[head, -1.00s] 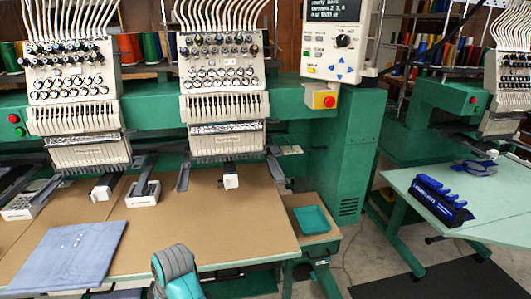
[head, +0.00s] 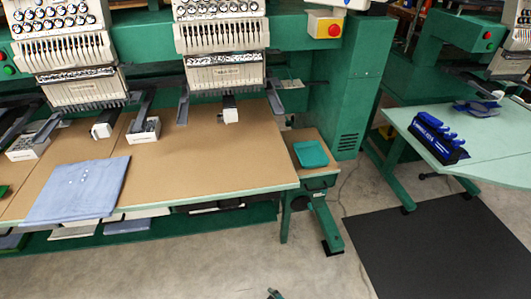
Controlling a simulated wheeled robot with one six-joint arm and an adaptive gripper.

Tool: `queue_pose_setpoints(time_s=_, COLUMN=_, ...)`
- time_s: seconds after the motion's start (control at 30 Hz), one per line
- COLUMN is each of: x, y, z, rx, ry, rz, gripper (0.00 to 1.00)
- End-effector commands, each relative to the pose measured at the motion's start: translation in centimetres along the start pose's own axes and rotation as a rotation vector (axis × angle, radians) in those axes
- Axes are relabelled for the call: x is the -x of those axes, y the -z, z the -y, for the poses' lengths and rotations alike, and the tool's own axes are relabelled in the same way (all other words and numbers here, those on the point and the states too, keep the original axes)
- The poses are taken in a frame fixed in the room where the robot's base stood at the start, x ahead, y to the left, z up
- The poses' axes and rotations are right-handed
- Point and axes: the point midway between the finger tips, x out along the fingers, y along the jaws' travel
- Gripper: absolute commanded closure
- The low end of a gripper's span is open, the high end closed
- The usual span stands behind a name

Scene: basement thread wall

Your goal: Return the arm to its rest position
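My gripper's fingers do not show in the head view. Only a small dark and teal piece, which looks like part of my arm, pokes in at the bottom edge, right of the middle, over the bare floor. Whether the gripper holds anything is hidden. A folded blue cloth (head: 76,191) lies flat at the front left of the brown machine table (head: 215,165).
Embroidery heads (head: 222,50) hang over the brown table. A teal tray (head: 311,154) sits on a low side stand. A pale green table (head: 497,150) at right bears a blue-handled rack (head: 440,139). A black mat (head: 440,240) lies on the floor; the front floor is clear.

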Motion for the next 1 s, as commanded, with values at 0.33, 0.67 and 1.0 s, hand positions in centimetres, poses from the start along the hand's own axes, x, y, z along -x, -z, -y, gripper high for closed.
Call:
queue_pose_setpoints(time_s=0.33, x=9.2, y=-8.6, z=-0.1, rx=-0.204, ry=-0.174, rz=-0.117, gripper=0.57)
queue_pose_setpoints(time_s=0.67, x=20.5, y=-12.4, z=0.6, rx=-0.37, ry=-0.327, rz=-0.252, gripper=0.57)
queue_pose_setpoints(time_s=1.0, x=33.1, y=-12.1, z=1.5, rx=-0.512, ry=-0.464, rz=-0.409, gripper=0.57)
